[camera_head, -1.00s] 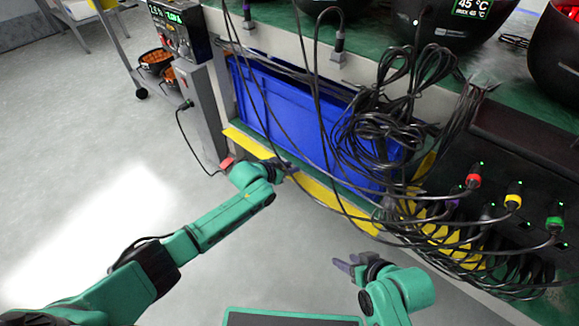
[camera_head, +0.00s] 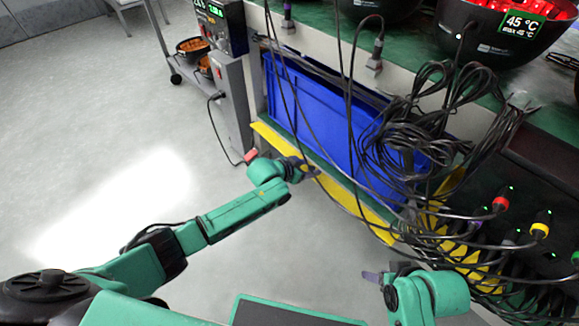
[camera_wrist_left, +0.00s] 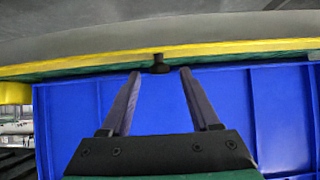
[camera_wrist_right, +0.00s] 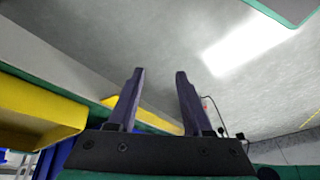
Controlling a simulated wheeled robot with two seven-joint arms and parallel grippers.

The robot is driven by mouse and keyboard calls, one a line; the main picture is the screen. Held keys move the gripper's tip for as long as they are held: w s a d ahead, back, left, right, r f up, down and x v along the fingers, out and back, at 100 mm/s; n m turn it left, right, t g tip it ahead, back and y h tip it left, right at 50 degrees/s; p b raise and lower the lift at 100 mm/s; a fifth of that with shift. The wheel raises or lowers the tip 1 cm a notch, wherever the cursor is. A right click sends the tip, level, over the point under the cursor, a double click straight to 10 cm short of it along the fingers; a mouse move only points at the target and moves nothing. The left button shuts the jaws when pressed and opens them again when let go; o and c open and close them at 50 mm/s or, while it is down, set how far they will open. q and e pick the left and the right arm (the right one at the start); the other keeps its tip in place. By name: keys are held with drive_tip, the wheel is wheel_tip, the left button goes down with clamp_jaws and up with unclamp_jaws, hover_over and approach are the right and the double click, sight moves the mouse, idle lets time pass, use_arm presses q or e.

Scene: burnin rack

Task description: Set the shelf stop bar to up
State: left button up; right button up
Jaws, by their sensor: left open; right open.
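The shelf stop bar (camera_head: 345,197) is the long yellow bar along the shelf's front edge, below a blue crate (camera_head: 320,112). In the left wrist view the yellow bar (camera_wrist_left: 230,48) crosses the top, with a dark knob (camera_wrist_left: 160,66) under it. My left gripper (camera_head: 306,169) is at the bar. Its open fingertips (camera_wrist_left: 161,72) stand on either side of the knob, with gaps visible; I cannot tell their depth. My right gripper (camera_head: 374,277) is open and empty, in front of the shelf; its fingers (camera_wrist_right: 160,72) show nothing between them.
Black cables (camera_head: 420,140) hang in loops over the crate and gather at the right, by plugs with coloured rings (camera_head: 540,230). A grey box (camera_head: 234,105) stands at the shelf's left end. The floor (camera_head: 110,150) at left is clear.

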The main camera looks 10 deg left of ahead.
drive_tip(key=s+d+r+g+h+p, duration=0.1)
drive_tip(key=s+d+r+g+p, duration=0.1)
drive_tip(key=d+r, duration=0.1)
use_arm(q)
drive_tip(key=p+v, duration=0.3)
drive_tip(key=v, duration=0.9)
drive_tip(key=shift+c, duration=0.2)
use_arm(e)
wheel_tip(320, 180, down, 10)
drive_tip(key=d, duration=0.1)
drive_tip(key=shift+s+d+m+h, duration=0.15)
drive_tip(key=shift+m+h, duration=0.15)
drive_tip(key=shift+m, duration=0.1)
